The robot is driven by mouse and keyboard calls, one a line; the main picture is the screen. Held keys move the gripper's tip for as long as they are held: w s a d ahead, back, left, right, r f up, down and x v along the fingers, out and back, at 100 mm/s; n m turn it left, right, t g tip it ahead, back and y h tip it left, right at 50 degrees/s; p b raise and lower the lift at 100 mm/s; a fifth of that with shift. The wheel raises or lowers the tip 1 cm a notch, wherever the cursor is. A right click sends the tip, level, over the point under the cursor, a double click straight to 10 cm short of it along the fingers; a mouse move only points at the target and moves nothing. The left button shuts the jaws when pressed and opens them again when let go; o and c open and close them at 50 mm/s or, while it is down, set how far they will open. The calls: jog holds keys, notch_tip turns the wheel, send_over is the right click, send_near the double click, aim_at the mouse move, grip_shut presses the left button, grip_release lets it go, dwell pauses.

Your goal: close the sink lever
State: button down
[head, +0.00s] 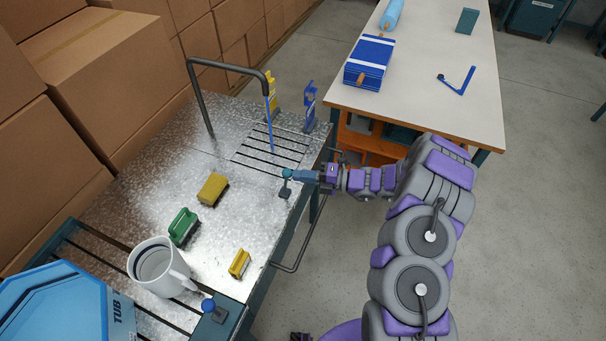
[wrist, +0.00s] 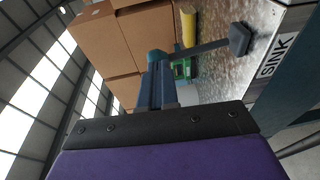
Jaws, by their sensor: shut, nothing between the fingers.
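The sink lever (head: 285,190) stands at the right edge of the metal counter, with a dark base and a blue top. In the wrist view its square dark base (wrist: 239,40) sits beside a SINK label, and its rod reaches left to behind my fingers. My gripper (head: 302,176) is shut and empty at the lever's top, on its right side. Its closed fingers also show in the wrist view (wrist: 156,75). I cannot tell whether they touch the lever. A thin blue stream (head: 270,135) runs from the dark faucet (head: 226,65) to the slotted drain (head: 268,150).
A yellow sponge (head: 213,188), green brush (head: 183,226), small yellow brush (head: 239,263) and white mug (head: 160,267) stand on the counter. Another blue-topped lever (head: 208,305) is near the TUB panel (head: 65,305). A workbench (head: 430,105) stands behind my arm. Cardboard boxes line the left.

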jog(key=shift+w+a+r+h+p, duration=0.15)
jog(key=shift+a+r+h+p, duration=0.5)
jog(key=shift+p, duration=1.45)
jog(key=shift+w+f+h+p, duration=0.1)
jog(key=shift+f+h+p, duration=0.05)
jog(key=shift+h+p, duration=0.25)
